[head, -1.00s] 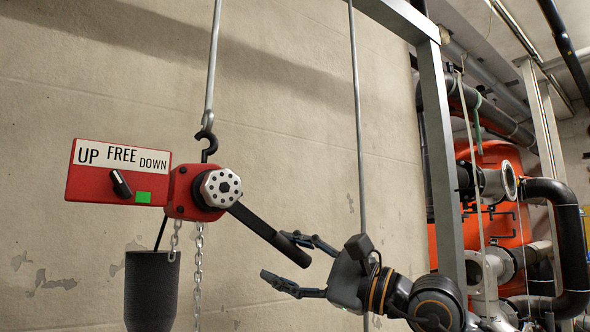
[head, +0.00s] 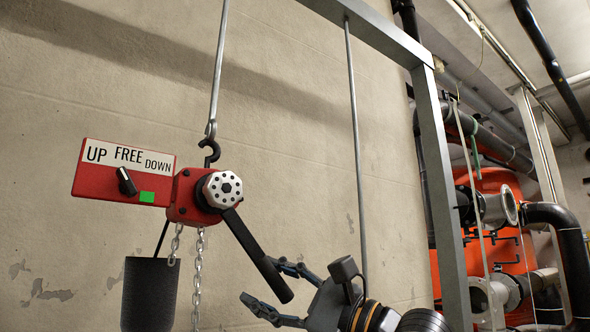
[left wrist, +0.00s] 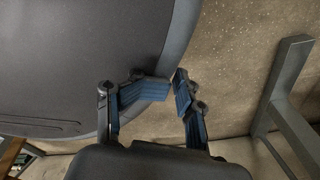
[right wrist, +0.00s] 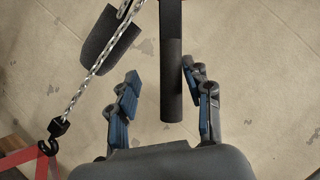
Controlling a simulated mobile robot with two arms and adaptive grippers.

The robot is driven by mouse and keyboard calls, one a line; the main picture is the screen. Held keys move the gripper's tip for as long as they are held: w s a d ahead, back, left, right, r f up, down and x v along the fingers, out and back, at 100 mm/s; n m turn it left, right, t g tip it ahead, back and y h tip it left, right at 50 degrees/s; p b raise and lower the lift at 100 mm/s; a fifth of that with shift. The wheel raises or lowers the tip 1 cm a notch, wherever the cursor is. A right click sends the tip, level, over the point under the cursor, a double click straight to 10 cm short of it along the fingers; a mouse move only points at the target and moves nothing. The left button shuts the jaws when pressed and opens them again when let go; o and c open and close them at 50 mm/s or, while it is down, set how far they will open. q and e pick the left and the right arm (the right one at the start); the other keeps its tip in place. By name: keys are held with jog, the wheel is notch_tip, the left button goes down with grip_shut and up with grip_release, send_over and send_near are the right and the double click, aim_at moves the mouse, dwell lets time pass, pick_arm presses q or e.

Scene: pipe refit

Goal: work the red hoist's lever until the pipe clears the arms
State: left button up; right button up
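The red hoist (head: 187,196) hangs from a hook at left-centre in the head view. Its red panel reads UP, FREE, DOWN, and its black knob (head: 126,181) tilts up-left, beside a green square. The black lever (head: 255,252) slopes down-right from the round hub. My right gripper (head: 270,288) is open at the lever's lower end. In the right wrist view, the lever (right wrist: 172,85) lies between the fingers, closer to the right one; contact is unclear. My left gripper (left wrist: 173,85) is out of the head view; its fingertips are close together with nothing visible between them. The hoisted pipe cannot be identified.
A chain (head: 198,275) hangs below the hoist beside a dark cylindrical container (head: 150,295). A grey metal frame (head: 440,180) stands to the right. Behind it are a red tank (head: 505,255) and black pipework (head: 570,235). A bare wall fills the back.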

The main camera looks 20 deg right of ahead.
jog(key=shift+a, duration=0.1)
jog(key=d+r+p, duration=0.1)
jog(key=p, duration=0.1)
jog(key=d+r+n+g+p, duration=0.1)
jog(key=r+p, duration=0.1)
jog(key=shift+w, duration=0.4)
jog(key=shift+d+n+p, duration=0.25)
jog(key=shift+n+p, duration=0.15)
jog(key=shift+p, duration=0.05)
jog(key=shift+d, duration=0.1)
jog(key=r+p, duration=0.1)
jog(key=d+r+p, duration=0.1)
jog(key=r+n+p, duration=0.1)
jog(key=p, duration=0.1)
jog(key=shift+w+d+r+g, duration=0.1)
jog(key=shift+w+d+g, duration=0.2)
jog(key=shift+w, duration=0.1)
jog(key=shift+d+r+n, duration=0.1)
jog(key=shift+d+n, duration=0.1)
jog(key=shift+n, duration=0.1)
